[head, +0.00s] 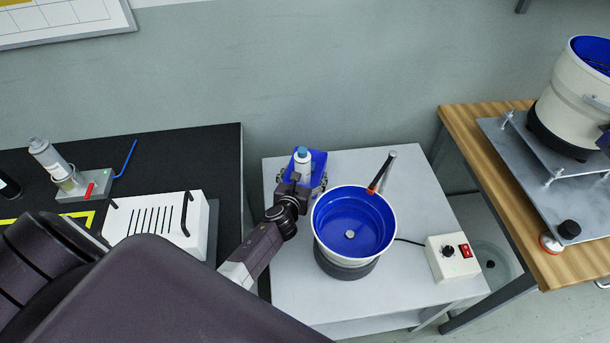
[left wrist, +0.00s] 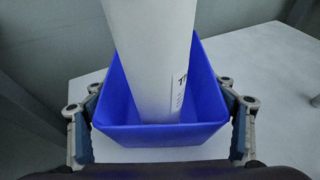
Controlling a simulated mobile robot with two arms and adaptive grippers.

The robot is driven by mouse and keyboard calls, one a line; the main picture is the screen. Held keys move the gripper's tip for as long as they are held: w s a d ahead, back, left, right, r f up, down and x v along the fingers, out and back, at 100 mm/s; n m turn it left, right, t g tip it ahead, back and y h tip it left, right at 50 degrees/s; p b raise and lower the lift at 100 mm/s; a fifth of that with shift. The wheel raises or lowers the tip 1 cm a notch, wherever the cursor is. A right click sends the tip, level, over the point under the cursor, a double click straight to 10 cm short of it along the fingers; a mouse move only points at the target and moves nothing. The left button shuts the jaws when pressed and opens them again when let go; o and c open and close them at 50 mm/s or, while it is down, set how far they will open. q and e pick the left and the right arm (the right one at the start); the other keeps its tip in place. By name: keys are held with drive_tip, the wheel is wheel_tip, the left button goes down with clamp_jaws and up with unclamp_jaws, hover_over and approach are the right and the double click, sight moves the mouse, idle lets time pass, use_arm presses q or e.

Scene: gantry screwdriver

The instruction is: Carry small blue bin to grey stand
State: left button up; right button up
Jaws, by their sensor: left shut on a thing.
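The small blue bin (head: 319,160) is at the back left of the grey stand's top (head: 410,190). A white bottle with a blue cap (head: 302,160) stands in the bin. My left gripper (head: 303,184) is shut on the bin, with one finger at each side. In the left wrist view the blue bin (left wrist: 205,95) sits between the fingers of the left gripper (left wrist: 162,108), and the white bottle (left wrist: 150,60) rises from it. The pale stand top shows around the bin. I cannot tell whether the bin's base touches it. My right gripper is out of view.
A bowl feeder with a blue inside (head: 378,225) stands on the grey stand, right of my left gripper. A control box with a red switch (head: 452,258) is at its right. A black bench (head: 225,170) is left, a wooden table (head: 480,135) right. The stand's back right is clear.

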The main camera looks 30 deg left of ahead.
use_arm(q)
drive_tip(key=o, duration=1.8)
drive_tip(key=shift+f, duration=0.1)
drive_tip(key=shift+o, duration=0.2)
drive_tip(key=shift+r, duration=0.2)
drive_tip(key=p+v, duration=0.2)
drive_tip(key=v, duration=1)
drive_tip(key=shift+s+d+f, duration=0.1)
